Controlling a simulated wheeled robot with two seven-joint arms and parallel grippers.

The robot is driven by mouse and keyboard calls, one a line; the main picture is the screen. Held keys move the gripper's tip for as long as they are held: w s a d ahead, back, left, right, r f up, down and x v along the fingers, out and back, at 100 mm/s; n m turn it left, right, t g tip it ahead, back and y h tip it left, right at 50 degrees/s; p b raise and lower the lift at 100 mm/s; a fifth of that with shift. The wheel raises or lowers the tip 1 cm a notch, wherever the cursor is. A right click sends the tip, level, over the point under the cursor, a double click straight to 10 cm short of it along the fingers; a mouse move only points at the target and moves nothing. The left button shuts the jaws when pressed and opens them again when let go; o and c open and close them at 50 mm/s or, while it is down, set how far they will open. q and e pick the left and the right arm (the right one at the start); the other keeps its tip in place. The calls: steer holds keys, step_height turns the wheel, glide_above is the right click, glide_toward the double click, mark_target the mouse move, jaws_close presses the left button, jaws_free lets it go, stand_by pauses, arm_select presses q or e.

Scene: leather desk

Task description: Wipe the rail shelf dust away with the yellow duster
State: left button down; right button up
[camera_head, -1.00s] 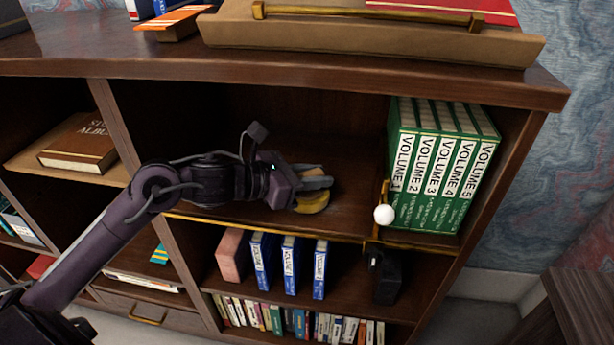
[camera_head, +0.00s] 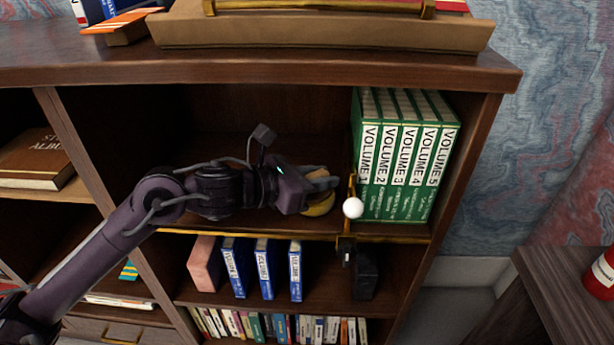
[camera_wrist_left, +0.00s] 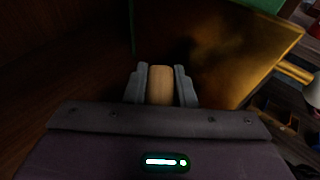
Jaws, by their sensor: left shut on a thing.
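My left gripper (camera_head: 318,182) reaches into the upper shelf bay from the left. It is shut on the yellow duster (camera_head: 321,205), whose yellow part shows below the fingers. In the left wrist view a tan block-like part of the duster (camera_wrist_left: 160,86) sits between the two grey fingers. The rail shelf (camera_head: 200,222) has a brass rail (camera_head: 390,239) along its front edge. The duster is low over the shelf board, left of the green volumes; whether it touches the board I cannot tell. No dust can be made out. My right gripper is not in view.
Green volumes (camera_head: 405,155) stand at the shelf's right end. A brass upright with a white ball (camera_head: 353,208) stands just left of them, close to the duster. Blue books (camera_head: 264,270) and a black object (camera_head: 365,276) are on the shelf below.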

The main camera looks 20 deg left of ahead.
arm_select(q)
steer(key=shift+d, duration=0.2)
step_height(320, 180, up, 6)
steer(key=p, duration=0.4)
stand_by(0.4)
steer(key=shift+r, duration=0.1)
